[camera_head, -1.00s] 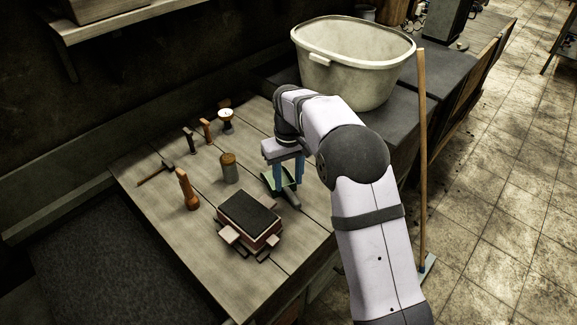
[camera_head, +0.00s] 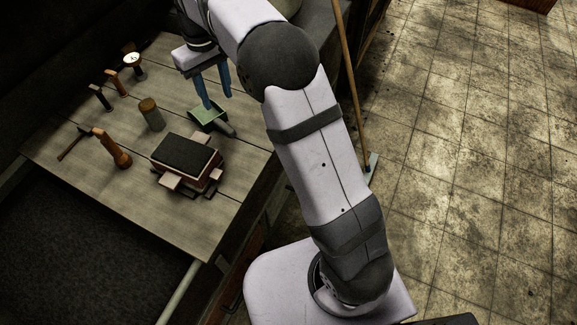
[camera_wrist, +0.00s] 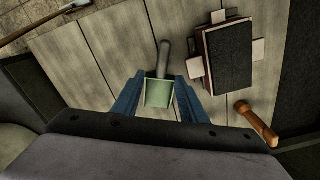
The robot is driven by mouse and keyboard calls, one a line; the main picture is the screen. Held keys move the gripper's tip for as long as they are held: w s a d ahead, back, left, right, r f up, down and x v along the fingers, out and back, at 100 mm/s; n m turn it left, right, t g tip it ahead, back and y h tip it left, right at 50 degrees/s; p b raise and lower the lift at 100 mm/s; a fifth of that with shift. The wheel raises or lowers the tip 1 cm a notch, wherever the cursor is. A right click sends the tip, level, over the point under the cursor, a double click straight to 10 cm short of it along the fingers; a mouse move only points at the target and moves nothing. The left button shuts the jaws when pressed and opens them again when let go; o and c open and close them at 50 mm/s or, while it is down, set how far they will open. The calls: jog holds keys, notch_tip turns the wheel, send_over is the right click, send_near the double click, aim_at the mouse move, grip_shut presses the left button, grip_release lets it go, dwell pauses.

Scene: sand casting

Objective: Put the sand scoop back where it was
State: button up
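The sand scoop is green with a grey handle.
A dark-topped moulding box (camera_head: 186,154) stands close to the scoop. A cylinder (camera_head: 151,114), a wooden-handled rammer (camera_head: 112,149), a hammer (camera_head: 74,143) and several small tools stand to the left. A broom (camera_head: 354,85) leans at the table's right side. The front of the table (camera_head: 150,205) is bare.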

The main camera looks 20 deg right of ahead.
jog(key=s+d+f+m, duration=0.1)
jog(key=s+d, duration=0.3)
jog(key=s, duration=0.5)
jog(key=s+d+f+m, duration=0.1)
jog(key=s+d+f, duration=0.3)
jog(key=s, duration=0.5)
jog(key=s+d+f+m, duration=0.2)
jog(key=s+d+f, duration=0.1)
jog(key=s, duration=0.6)
jog(key=shift+d+f, duration=0.2)
jog(key=shift+d, duration=0.2)
